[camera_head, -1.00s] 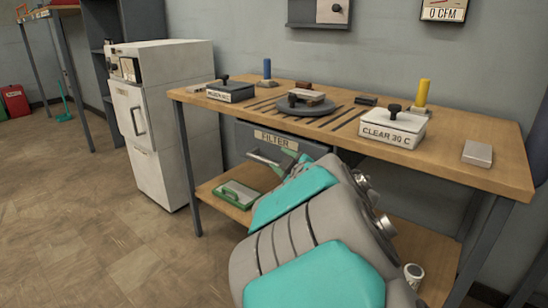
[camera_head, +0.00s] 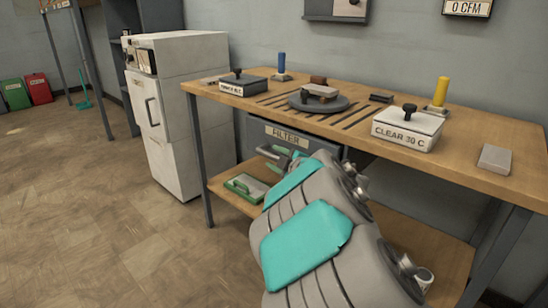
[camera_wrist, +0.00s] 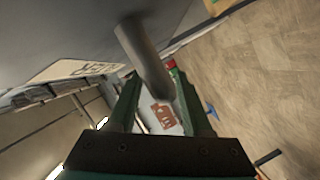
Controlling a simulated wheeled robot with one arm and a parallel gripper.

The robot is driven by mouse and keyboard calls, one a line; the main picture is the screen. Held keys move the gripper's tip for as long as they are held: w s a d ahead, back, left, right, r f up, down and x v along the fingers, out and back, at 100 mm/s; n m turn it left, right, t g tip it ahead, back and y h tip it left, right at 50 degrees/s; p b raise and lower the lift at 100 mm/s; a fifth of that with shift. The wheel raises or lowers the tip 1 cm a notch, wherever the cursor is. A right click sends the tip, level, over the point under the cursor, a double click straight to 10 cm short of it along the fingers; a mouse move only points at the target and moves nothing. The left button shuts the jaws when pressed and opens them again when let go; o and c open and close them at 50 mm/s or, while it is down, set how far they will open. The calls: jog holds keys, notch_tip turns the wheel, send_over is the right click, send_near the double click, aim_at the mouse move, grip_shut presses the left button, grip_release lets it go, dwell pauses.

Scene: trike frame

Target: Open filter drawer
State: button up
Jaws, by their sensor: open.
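The filter drawer is a dark grey box front (camera_head: 256,133) with a FILTER label (camera_head: 287,135), hung under the workbench top. It looks shut, though my arm covers its right part. The label also shows at the left in the wrist view (camera_wrist: 85,68). The drawer's round grey bar handle (camera_wrist: 143,50) runs down toward the gap between my fingertips. My gripper (camera_wrist: 160,90) has its two dark green fingers apart, one on each side of the bar's near end. In the head view my gripper (camera_head: 280,155) is at the handle, partly hidden by my arm.
A green tray (camera_head: 246,187) lies on the lower shelf. A white cabinet (camera_head: 178,115) stands left; open floor lies in front.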

jog(key=shift+w+a+f, duration=0.15)
jog(key=shift+w+a, duration=0.2)
jog(key=shift+w, duration=0.1)
jog(key=shift+c, duration=0.4)
grip_shut()
dwell(0.8)
